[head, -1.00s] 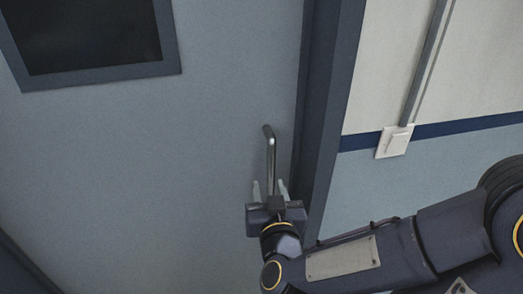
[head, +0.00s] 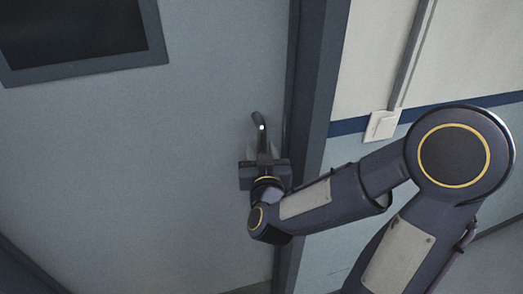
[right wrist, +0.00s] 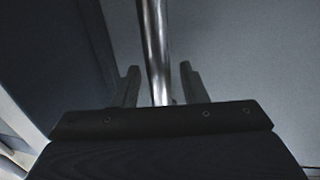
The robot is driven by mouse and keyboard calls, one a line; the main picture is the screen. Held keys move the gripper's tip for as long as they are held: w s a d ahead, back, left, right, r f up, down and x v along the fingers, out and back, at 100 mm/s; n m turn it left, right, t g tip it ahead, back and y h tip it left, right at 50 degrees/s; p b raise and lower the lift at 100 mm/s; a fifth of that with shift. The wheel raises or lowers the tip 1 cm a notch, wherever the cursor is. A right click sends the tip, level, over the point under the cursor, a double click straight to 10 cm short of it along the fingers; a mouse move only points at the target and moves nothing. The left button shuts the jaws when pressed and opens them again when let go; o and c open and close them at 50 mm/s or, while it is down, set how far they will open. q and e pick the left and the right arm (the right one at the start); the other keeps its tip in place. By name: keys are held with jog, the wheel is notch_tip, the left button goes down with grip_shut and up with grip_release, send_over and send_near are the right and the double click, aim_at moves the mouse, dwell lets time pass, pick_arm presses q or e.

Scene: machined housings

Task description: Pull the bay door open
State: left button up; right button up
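The bay door (head: 130,170) is a grey-blue panel that fills the left of the head view and looks shut against its dark frame. Its metal bar handle (head: 258,124) stands near the door's right edge, with its lower part hidden by my right gripper (head: 264,152). In the right wrist view, the handle (right wrist: 156,50) runs upright between the two fingers of my right gripper (right wrist: 161,86). Gaps show on both sides of the bar, so the fingers are open around it and not pressed on it. My left gripper is out of view.
A dark window (head: 75,35) is set in the upper door. The dark door frame (head: 313,110) stands close to the right of the handle. A white switch box (head: 382,125) with a vertical conduit (head: 411,55) is on the wall behind my right arm.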

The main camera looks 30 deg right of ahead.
jog(key=shift+c, duration=0.5)
grip_shut()
jog(key=shift+w, duration=0.1)
